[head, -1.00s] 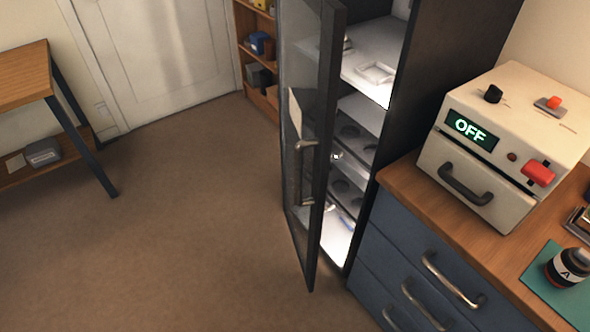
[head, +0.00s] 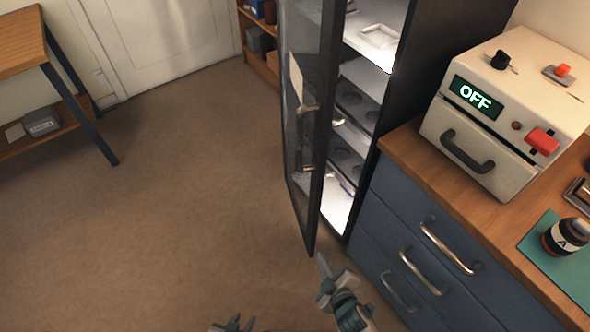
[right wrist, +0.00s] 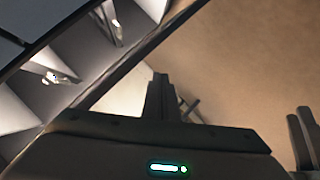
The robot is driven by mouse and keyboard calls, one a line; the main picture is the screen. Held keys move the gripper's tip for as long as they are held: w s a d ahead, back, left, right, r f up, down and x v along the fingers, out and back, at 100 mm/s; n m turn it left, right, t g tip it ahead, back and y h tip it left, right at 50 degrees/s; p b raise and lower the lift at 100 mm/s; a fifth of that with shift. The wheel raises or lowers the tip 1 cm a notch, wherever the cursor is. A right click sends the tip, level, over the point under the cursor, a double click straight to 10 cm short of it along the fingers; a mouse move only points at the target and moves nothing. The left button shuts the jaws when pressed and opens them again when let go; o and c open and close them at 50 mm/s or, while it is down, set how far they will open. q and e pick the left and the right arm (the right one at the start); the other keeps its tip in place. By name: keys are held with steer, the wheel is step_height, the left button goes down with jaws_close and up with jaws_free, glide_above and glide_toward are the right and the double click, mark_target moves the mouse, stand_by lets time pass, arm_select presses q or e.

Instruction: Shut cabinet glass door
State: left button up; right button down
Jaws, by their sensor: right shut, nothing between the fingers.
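The cabinet's glass door (head: 303,70) stands open in the head view, its dark-framed free edge pointing toward me. A metal handle (head: 307,108) is on the door, and a pale paper sheet shows on or behind the glass. The dark cabinet (head: 420,65) is lit inside, and its shelves are exposed to the right of the door. My right gripper (head: 322,262) is shut and empty, just below the door's lower corner; its fingers also show in the right wrist view (right wrist: 160,85). My left gripper (head: 233,322) is partly visible at the bottom edge, its jaws unclear.
A blue drawer unit (head: 400,225) with a wooden top stands right of the cabinet, its handles sticking out. A cream device (head: 510,110) reading OFF and a bottle (head: 565,238) on a green mat stand on it. Open brown floor (head: 180,220) lies left of the door.

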arm_select(q)
steer(key=shift+w+d+r, duration=0.15)
steer(key=shift+w+d, duration=0.3)
steer(key=shift+w, duration=0.1)
arm_select(e)
steer(key=w+a+r+n+t+y, duration=0.1)
steer(key=a+r+n, duration=0.2)
steer(key=r, duration=0.5)
steer(key=w+a+r+n+t+y, duration=0.1)
steer(key=w+a+r+n+t, duration=0.1)
steer(key=r, duration=0.6)
steer(key=w+a+r+n+t+y, duration=0.1)
steer(key=w+a+r+n, duration=0.1)
steer(key=r+n, duration=0.3)
step_height(320, 180, up, 4)
steer(key=shift+a+r+t+y, duration=0.1)
steer(key=shift+a+t+y, duration=0.25)
steer(key=shift+a, duration=0.55)
steer(key=shift+w, duration=0.15)
